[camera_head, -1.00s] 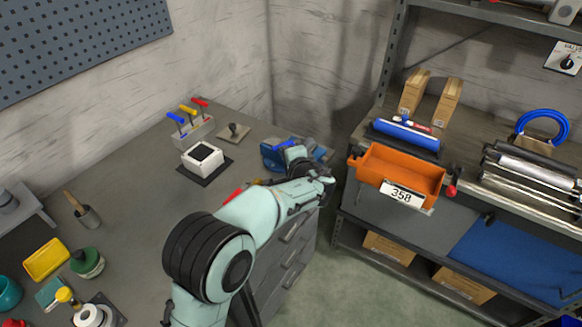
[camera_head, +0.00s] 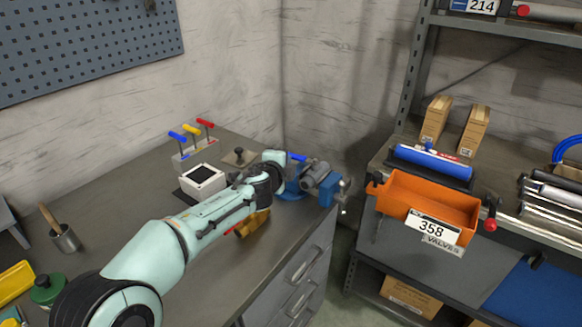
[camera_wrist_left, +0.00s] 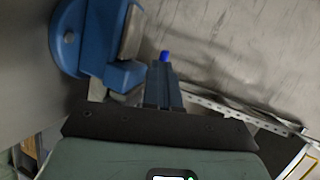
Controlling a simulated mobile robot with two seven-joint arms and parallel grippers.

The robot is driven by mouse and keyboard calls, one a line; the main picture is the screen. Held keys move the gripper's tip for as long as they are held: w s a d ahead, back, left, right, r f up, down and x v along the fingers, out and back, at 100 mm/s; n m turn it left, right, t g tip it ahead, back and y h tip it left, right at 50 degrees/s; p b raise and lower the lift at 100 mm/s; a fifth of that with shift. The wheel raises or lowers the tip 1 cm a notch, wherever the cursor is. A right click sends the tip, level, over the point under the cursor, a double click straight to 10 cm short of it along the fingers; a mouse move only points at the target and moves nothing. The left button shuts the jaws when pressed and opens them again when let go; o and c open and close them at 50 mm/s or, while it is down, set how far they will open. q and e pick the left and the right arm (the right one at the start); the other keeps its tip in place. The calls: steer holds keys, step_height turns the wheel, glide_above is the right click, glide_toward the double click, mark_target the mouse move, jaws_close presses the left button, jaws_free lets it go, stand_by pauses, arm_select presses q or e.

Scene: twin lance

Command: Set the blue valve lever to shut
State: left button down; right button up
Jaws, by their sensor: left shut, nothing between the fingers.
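The blue lever (camera_head: 296,157) shows as a short blue bar just behind the vise, beyond my left wrist. In the left wrist view a small blue end (camera_wrist_left: 165,54), probably the same lever, shows right past my fingertips; I cannot tell whether they touch it. My left gripper (camera_wrist_left: 164,72) is shut and empty; in the head view my forearm and wrist hide its fingers. The blue vise (camera_head: 329,192) stands at the bench's right corner and also fills the upper left of the left wrist view (camera_wrist_left: 70,38). The valve body under the lever is not clearly visible. My right gripper is not in view.
A brass fitting (camera_head: 256,222) with a red part lies under my forearm. A white box (camera_head: 203,180) and a rack with blue, yellow and red handles (camera_head: 180,158) stand behind it. An orange bin (camera_head: 425,202) sits on the shelf at right.

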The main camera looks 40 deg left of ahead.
arm_select(q)
steer(key=shift+w+a, duration=0.3)
steer(key=shift+a, duration=0.1)
steer(key=shift+w, duration=0.1)
steer(key=shift+d, duration=0.15)
stand_by(0.3)
